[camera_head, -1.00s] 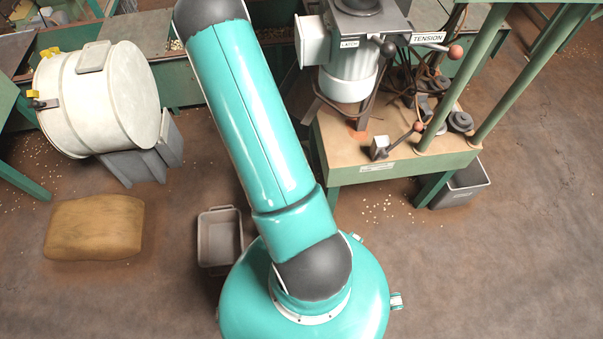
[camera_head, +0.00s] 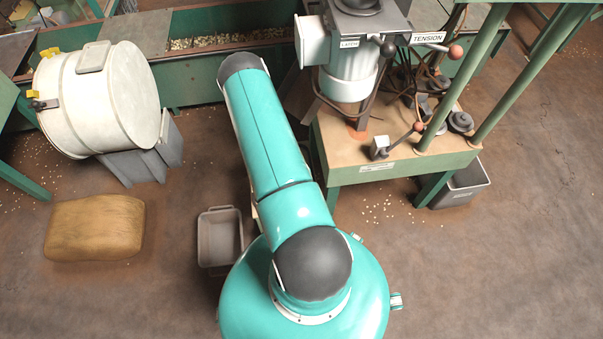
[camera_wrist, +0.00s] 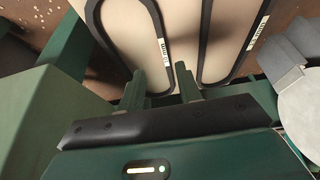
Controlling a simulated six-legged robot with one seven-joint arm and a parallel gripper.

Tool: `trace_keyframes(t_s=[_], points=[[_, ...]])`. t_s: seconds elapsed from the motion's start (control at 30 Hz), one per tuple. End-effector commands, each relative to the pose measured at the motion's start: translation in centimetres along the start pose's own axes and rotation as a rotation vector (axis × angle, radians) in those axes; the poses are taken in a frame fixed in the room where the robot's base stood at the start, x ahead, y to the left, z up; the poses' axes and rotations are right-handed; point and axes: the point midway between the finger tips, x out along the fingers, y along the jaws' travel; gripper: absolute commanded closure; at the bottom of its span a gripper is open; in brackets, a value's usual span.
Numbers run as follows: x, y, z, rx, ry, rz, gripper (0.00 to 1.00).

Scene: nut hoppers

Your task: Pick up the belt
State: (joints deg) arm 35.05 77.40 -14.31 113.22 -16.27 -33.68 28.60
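In the wrist view, two black belts hang as long loops against a cream surface: a left belt (camera_wrist: 155,22) and a right belt (camera_wrist: 207,40). Each has a small white label. My gripper (camera_wrist: 160,72) is open, its two green fingers pointing towards the cream surface. The labelled strand of the left belt runs down into the gap between the fingers. I cannot tell whether the fingers touch it or how deep they reach. The lower end of this belt is partly hidden by the gripper. The head view shows neither the belts nor my gripper.
In the wrist view, green frame parts (camera_wrist: 55,115) stand close at left, and a grey round part (camera_wrist: 302,108) is at right. The head view shows the latch and tension machine (camera_head: 350,70), a white drum (camera_head: 100,100), a sack (camera_head: 95,228) and a grey bin (camera_head: 220,238).

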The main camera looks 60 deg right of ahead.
Motion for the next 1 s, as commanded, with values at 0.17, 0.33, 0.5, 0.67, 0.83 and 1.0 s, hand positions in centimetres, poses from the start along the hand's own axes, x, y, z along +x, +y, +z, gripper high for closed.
trace_keyframes(t_s=[0.17, 0.33, 0.5, 0.67, 0.83, 1.0], points=[[2.6, 0.0, 0.1, 0.000, 0.000, 0.000, 0.65], [3.7, -0.2, 0.0, -0.001, 0.000, 0.000, 0.65], [6.2, -0.7, -0.1, -0.002, 0.000, -0.001, 0.65], [8.0, -0.6, -0.1, 0.000, -0.001, 0.000, 0.65], [8.3, -0.6, -0.2, 0.000, 0.001, 0.000, 0.65], [8.2, -0.6, -0.2, 0.000, 0.000, 0.000, 0.81]])
